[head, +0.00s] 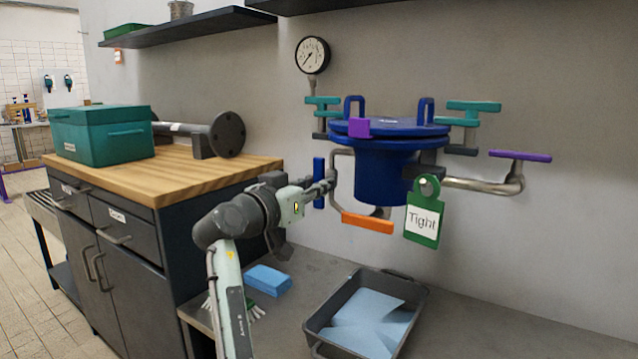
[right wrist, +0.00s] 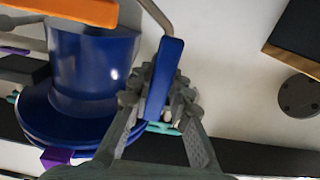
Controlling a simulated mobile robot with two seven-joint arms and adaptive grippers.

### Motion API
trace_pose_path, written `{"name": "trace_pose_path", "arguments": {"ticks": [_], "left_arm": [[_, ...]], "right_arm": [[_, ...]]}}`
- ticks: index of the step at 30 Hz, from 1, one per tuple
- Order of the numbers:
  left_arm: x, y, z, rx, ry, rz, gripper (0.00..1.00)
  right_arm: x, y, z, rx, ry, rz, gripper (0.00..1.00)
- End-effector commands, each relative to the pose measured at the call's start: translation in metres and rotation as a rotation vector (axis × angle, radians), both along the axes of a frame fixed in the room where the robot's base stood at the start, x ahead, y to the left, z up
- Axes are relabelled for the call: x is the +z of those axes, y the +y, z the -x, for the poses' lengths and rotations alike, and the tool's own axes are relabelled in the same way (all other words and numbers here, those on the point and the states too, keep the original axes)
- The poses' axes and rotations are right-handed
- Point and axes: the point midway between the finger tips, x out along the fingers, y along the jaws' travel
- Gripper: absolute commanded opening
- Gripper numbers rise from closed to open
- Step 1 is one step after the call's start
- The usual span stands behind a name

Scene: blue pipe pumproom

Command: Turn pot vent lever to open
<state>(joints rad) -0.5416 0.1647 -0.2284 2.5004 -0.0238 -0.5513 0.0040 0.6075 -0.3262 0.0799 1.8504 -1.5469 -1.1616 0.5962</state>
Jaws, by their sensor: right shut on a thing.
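The blue pot (head: 385,170) is fixed at the wall, with a lid on top and pipes at its sides. A blue lever (head: 318,170) stands upright on the pipe left of the pot. My right gripper (head: 324,186) reaches it from the left. In the right wrist view the blue lever (right wrist: 166,75) lies between the fingers of my right gripper (right wrist: 158,105), which is shut on it. An orange lever (head: 367,222) lies nearly level below the pot, and a purple lever (head: 519,155) lies level at right. My left gripper is out of view.
A green "Tight" tag (head: 423,222) hangs in front of the pot. A pressure gauge (head: 312,55) is above left. A grey tray (head: 320,325) with blue cloths and a blue sponge (head: 268,280) lie below. A wooden-topped cabinet (head: 180,172) stands left.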

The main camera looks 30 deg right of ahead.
Motion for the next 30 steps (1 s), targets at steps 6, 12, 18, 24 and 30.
{"name": "trace_pose_path", "arguments": {"ticks": [6, 12, 18, 24, 30], "left_arm": [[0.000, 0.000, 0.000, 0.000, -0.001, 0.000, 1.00], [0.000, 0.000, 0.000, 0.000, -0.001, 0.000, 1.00], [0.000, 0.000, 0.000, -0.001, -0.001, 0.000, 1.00], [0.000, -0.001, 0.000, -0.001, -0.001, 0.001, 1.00], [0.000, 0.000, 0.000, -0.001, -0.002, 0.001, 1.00]], "right_arm": [[-0.001, 0.000, 0.000, -0.001, 0.004, 0.000, 0.23], [-0.001, 0.000, 0.000, -0.001, 0.002, 0.000, 0.40], [0.000, 0.000, 0.000, 0.000, 0.000, 0.000, 0.40], [-0.001, 0.017, 0.006, 0.002, 0.001, 0.000, 0.40], [-0.001, 0.056, 0.022, 0.003, 0.003, -0.001, 0.40]]}}
